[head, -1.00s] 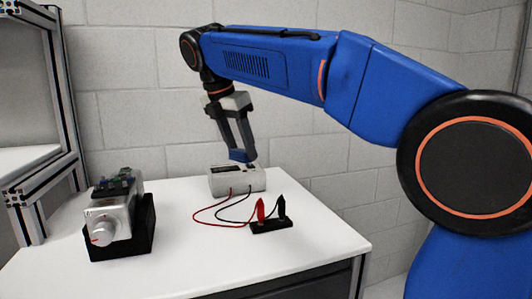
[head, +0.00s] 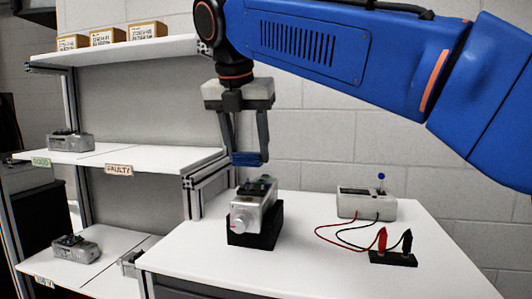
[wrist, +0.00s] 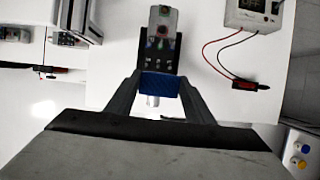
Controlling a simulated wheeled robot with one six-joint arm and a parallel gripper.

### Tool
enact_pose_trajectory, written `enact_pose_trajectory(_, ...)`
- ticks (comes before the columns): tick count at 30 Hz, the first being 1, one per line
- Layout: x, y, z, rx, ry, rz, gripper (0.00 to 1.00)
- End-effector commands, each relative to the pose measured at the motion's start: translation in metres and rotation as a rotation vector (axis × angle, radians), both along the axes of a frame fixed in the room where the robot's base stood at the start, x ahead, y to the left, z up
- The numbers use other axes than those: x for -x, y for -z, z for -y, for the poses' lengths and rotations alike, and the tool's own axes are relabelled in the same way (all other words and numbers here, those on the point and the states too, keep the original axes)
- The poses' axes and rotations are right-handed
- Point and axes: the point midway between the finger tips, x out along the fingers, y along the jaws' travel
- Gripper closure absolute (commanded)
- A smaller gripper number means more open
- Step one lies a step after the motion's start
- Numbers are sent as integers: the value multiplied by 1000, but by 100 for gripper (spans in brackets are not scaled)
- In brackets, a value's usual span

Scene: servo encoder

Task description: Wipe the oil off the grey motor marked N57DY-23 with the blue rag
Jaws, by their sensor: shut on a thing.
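A grey motor (head: 246,217) sits in a black cradle (head: 262,238) on the white table, with its shaft end toward the front left. It also shows in the wrist view (wrist: 163,20), partly hidden behind the rag. Its marking cannot be read and no oil can be made out. My gripper (head: 248,158) is shut on the blue rag (head: 247,159), a small folded block between the fingertips. The rag also shows in the wrist view (wrist: 160,85). My gripper is above the motor, with a small gap between rag and motor in the head view.
A grey meter box (head: 366,204) with red and black leads to a black probe stand (head: 393,258) is on the table's right. Shelves at left hold other grey motors (head: 70,141), boxes (head: 109,36) and a FAULTY label (head: 119,170). The table's front right is clear.

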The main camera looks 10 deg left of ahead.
Motion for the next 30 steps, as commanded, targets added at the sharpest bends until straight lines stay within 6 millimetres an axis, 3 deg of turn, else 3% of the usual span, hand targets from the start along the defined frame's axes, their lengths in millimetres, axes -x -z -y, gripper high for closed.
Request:
enact_pose_trajectory(5,2,4,-3,2,-12,0,70)
enact_pose_trajectory(21,2,45,-2,1,-10,0,70)
enact_pose_trajectory(30,2,49,-2,0,-11,0,70)
